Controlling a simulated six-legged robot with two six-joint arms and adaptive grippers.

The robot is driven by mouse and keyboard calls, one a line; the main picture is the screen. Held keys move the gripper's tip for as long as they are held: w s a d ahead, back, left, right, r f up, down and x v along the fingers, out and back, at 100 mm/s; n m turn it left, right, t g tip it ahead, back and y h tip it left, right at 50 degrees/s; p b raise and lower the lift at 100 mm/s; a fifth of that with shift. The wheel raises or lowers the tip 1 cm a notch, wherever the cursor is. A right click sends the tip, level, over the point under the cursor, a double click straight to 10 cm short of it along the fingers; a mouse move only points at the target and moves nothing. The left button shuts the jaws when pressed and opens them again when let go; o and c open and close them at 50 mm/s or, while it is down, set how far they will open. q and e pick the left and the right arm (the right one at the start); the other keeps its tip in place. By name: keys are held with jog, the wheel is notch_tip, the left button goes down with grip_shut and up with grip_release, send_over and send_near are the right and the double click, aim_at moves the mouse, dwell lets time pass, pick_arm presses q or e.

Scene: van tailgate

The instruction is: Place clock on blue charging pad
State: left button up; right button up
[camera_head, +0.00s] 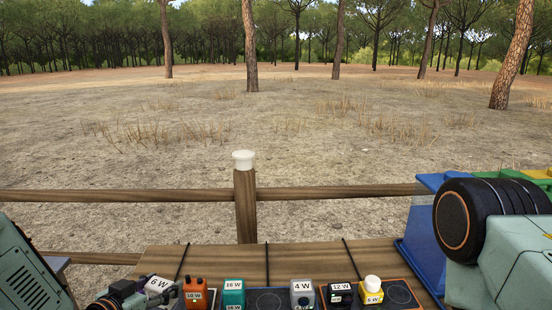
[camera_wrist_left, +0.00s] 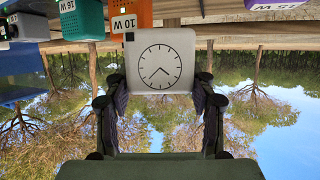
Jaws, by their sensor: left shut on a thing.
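My left gripper (camera_wrist_left: 153,92) is shut on the clock (camera_wrist_left: 160,62), a white square block with a round black-and-white face, held between its two fingers in the left wrist view. A dark pad with a faint bluish ring (camera_head: 266,299) lies at the bottom middle, partly cut off by the frame. My right gripper is not in view.
On the wooden board (camera_head: 225,259) stand an orange device (camera_head: 195,293), a teal device (camera_head: 233,292), a grey device (camera_head: 302,293), a black device (camera_head: 340,294) and a yellow device (camera_head: 372,291). An orange-ringed pad (camera_head: 400,292) is right. A blue bin (camera_head: 424,258) and post (camera_head: 245,205) stand beyond.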

pick_arm(q)
jog(key=s+d+f+m+g+h+b, duration=0.1)
jog(key=s+d+m+g+h+b, duration=0.4)
jog(key=s, duration=0.7)
jog(key=shift+s+d+m+h, duration=0.35)
jog(key=shift+d+m+h, duration=0.75)
jog(key=shift+d+m, duration=0.25)
jog(key=shift+a, duration=0.15)
